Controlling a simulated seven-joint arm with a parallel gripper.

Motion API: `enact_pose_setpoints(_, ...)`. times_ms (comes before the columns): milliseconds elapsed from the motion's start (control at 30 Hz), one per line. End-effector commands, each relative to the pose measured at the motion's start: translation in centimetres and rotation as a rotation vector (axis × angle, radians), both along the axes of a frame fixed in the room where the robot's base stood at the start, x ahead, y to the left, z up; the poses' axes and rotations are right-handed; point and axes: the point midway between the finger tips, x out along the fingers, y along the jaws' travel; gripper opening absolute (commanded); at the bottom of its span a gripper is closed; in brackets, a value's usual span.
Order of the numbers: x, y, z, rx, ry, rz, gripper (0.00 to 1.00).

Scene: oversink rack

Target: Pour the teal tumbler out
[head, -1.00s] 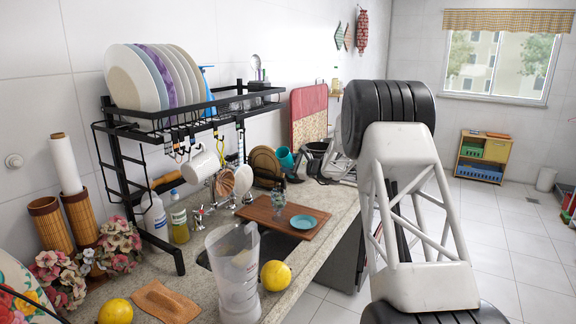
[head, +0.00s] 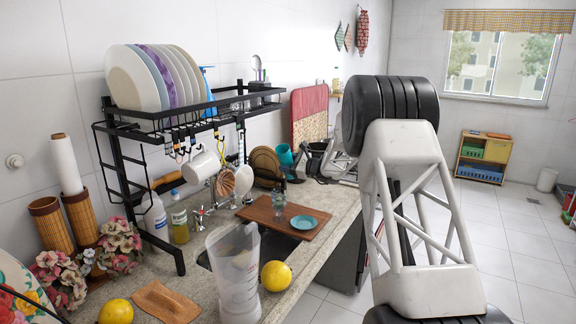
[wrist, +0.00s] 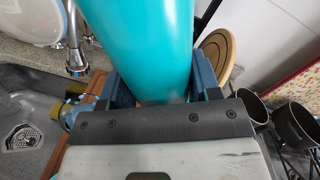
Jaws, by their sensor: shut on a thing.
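The teal tumbler (head: 285,154) is small in the head view, above the counter beyond the wooden board, and looks nearly upright. In the wrist view the tumbler (wrist: 145,45) fills the upper middle, between the two blue fingers of my gripper (wrist: 158,88). My gripper is shut on it. The tumbler's mouth and contents cannot be made out.
A clear glass (head: 279,201) and a teal saucer (head: 304,222) rest on the wooden board (head: 262,213) by the sink. A clear jug (head: 232,280) and a lemon (head: 276,275) stand nearer. The black dish rack (head: 160,128) rises at left. Brown round plates (head: 264,163) stand beside the tumbler.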

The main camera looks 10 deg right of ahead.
Motion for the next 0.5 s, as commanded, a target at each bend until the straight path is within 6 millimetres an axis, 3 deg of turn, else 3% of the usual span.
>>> enact_pose_setpoints(233,-1.1,0.9,1.2,0.116,0.14,0.001,0.33)
enact_pose_setpoints(500,0.1,-0.1,1.9,0.232,0.281,0.001,0.33)
